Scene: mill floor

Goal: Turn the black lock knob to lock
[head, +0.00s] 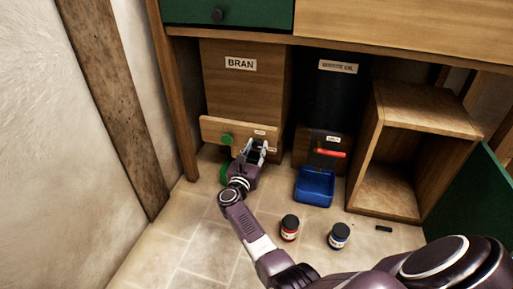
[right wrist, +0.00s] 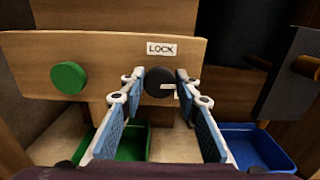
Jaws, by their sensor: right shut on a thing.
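The black lock knob (right wrist: 159,82) sits on the light wooden front board (right wrist: 105,55), under a small white label reading LOCK (right wrist: 161,48). A short white mark on the knob points right in the right wrist view. My right gripper (right wrist: 159,80) has its two fingertips on either side of the knob and is shut on it. In the head view the right gripper (head: 256,148) reaches the board of the BRAN bin (head: 222,130) and mostly hides the knob. My left gripper is not in view.
A green knob (right wrist: 69,77) is left of the lock knob. A green tray (right wrist: 130,143) is below, partly hidden; a blue tray (head: 314,186) stands right. An open wooden cabinet (head: 431,109) is at right.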

